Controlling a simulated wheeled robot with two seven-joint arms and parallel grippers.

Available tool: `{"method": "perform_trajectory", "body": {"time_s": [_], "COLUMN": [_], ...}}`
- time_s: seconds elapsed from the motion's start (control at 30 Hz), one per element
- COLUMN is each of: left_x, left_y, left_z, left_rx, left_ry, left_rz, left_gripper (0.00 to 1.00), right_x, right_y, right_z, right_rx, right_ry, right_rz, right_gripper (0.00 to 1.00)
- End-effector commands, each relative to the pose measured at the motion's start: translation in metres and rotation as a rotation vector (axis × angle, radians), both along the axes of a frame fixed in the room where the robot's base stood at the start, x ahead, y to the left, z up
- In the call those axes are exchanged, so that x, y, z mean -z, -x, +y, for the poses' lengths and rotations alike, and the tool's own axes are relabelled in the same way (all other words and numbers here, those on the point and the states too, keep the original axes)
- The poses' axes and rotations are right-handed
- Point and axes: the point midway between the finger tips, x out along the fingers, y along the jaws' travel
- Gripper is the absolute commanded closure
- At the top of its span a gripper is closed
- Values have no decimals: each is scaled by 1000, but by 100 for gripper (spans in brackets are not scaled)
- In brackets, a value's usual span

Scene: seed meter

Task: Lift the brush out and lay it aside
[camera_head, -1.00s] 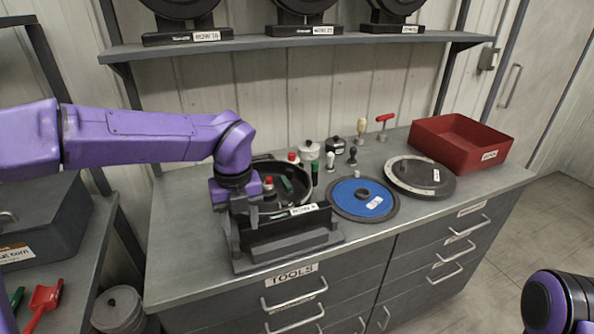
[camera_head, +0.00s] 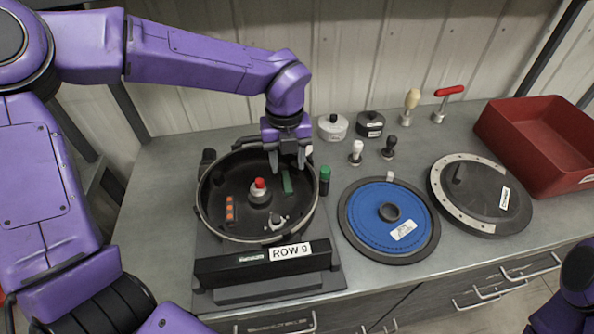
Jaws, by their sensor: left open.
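The round black meter housing (camera_head: 207,222) stands open on its base on the bench, marked ROW 9. Inside it, a slim green piece (camera_head: 287,182), which looks like the brush, lies at the right of the hub. An orange piece (camera_head: 229,208) sits at the left of the hub, and a red-topped hub (camera_head: 259,190) is in the middle. My left gripper (camera_head: 288,167) is open and empty, pointing down over the housing's back right, with its fingertips just above or beside the green piece. Whether they touch it I cannot tell. My right gripper is not in view.
A blue disc (camera_head: 370,208) and a dark round cover (camera_head: 482,208) lie to the right. A green-capped post (camera_head: 324,178) stands close to the housing's right rim. Bare bench shows left of the housing.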

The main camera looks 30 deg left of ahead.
Motion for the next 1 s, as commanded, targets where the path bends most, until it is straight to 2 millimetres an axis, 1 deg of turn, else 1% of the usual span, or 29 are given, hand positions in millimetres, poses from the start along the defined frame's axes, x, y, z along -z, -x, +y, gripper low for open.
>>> {"method": "perform_trajectory", "body": {"time_s": [0.07,0.17,0.3,0.4,0.5,0.67,0.77,0.8,0.83,1.0], "left_x": [9,21,49,67,74,75,75,75,75,75], "left_y": [1,-7,-18,-21,-22,-22,-22,-22,-22,-22], "left_z": [1,1,-1,-1,-1,-1,0,0,0,-1], "left_rx": [0,-3,-3,-3,-3,-4,-4,-4,-4,-3], "left_ry": [0,-1,-4,-4,-3,-2,-2,-2,-2,-2], "left_rz": [0,10,21,20,20,19,19,19,19,19], "left_gripper": [51,51,51,51,51,51,80,93,100,100], "right_x": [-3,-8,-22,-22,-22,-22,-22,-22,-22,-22], "right_y": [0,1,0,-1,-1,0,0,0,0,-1], "right_z": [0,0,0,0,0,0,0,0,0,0], "right_rx": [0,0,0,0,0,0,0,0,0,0], "right_ry": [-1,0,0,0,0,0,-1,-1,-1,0], "right_rz": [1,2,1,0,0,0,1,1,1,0], "right_gripper": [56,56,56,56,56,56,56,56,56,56]}}
